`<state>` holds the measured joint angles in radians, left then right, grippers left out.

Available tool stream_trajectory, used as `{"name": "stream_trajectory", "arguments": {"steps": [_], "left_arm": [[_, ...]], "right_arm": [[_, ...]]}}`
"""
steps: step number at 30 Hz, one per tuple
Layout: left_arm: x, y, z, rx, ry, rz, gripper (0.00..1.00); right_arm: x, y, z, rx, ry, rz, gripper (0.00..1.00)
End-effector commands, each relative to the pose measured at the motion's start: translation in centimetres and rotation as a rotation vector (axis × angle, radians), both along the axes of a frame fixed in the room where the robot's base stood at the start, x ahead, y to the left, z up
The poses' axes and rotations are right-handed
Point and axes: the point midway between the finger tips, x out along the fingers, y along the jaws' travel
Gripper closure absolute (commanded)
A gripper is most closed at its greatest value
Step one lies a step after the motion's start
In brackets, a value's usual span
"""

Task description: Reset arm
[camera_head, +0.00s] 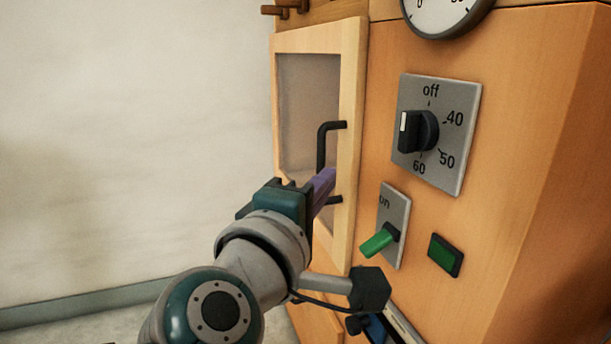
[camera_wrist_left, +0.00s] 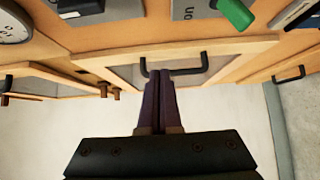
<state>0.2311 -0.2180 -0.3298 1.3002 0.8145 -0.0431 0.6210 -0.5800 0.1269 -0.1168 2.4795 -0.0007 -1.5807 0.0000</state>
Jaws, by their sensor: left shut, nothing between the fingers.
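My left gripper (camera_head: 326,180) reaches in from the lower left in the head view. Its two purple fingers are together, with nothing between them. In the left wrist view the shut fingers (camera_wrist_left: 160,76) point at a black handle (camera_wrist_left: 182,71). The handle (camera_head: 322,150) is on a wood-framed door (camera_head: 351,100) with a grey panel. In the head view the fingers cover part of the handle's lower half. I cannot tell whether they touch it. My right gripper is not in view.
Right of the door, the wooden cabinet front carries a dial knob (camera_head: 418,130), a green switch lever (camera_head: 378,242) labelled "on", a green button (camera_head: 445,255) and a round gauge (camera_head: 442,12). Left of the door is a bare pale wall (camera_head: 130,130), with open room before it.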

Motion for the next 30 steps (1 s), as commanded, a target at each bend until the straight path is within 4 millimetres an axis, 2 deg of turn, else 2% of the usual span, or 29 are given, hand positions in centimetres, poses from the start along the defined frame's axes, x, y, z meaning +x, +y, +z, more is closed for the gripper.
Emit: {"name": "stream_trajectory", "arguments": {"steps": [5, 8, 11, 15, 17, 20, 25, 26, 30], "left_arm": [[-2.6, 0.6, 3.4, 0.180, 0.012, -0.086, 1.00], [-5.8, 1.8, 5.7, 0.397, 0.039, -0.186, 1.00], [-9.8, 4.0, 7.3, 0.647, 0.089, -0.296, 1.00], [-16.0, 8.5, 9.9, 0.986, 0.197, -0.454, 1.00], [-18.8, 10.8, 11.3, 1.117, 0.255, -0.519, 1.00], [-23.2, 14.7, 14.1, 1.304, 0.360, -0.622, 1.00], [-30.3, 20.9, 20.1, 1.547, 0.553, -0.778, 1.00], [-31.1, 21.6, 21.3, 1.571, 0.577, -0.797, 1.00], [-30.5, 21.2, 26.5, 1.557, 0.565, -0.788, 1.00]], "right_arm": [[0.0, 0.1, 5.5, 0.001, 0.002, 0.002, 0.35], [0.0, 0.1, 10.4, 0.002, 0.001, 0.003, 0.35], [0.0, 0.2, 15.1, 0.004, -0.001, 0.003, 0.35], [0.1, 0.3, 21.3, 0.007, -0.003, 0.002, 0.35], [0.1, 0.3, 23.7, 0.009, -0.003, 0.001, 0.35], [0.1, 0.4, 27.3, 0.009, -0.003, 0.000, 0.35], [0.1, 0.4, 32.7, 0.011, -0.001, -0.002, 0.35], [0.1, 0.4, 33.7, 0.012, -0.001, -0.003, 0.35], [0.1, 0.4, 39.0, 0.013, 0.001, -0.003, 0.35]]}}
